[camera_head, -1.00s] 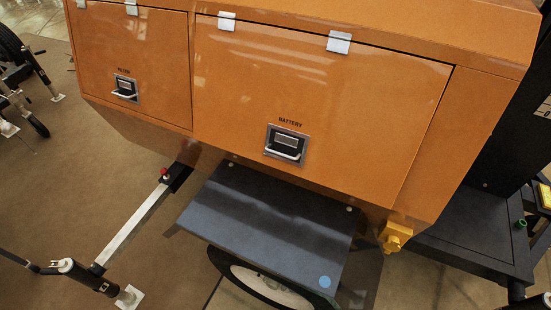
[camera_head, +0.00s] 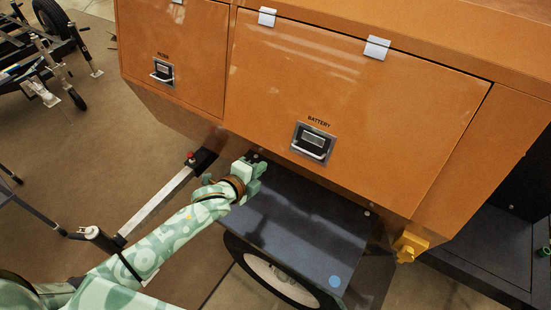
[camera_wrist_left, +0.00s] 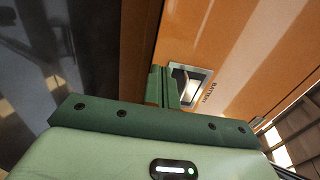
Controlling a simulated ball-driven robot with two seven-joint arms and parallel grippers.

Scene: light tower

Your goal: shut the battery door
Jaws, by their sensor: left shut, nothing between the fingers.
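The orange battery door (camera_head: 400,110), marked BATTERY, hangs from two silver hinges on the orange housing. It looks flush or nearly flush with the housing; I cannot tell if it is latched. Its latch (camera_head: 313,143), a dark recess with a silver handle, sits near the lower edge. My left gripper (camera_head: 261,168) is shut and empty, below and left of the latch, over the dark fender. In the left wrist view the green fingers (camera_wrist_left: 163,86) appear just in front of the latch (camera_wrist_left: 188,82), with a gap I cannot judge. My right gripper is out of view.
A second orange door (camera_head: 185,50) with its own latch is to the left. The dark fender (camera_head: 300,225) juts out over a wheel below. A yellow fitting (camera_head: 408,246) sticks out at the lower right. A pale bar (camera_head: 155,205) stretches to the lower left.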

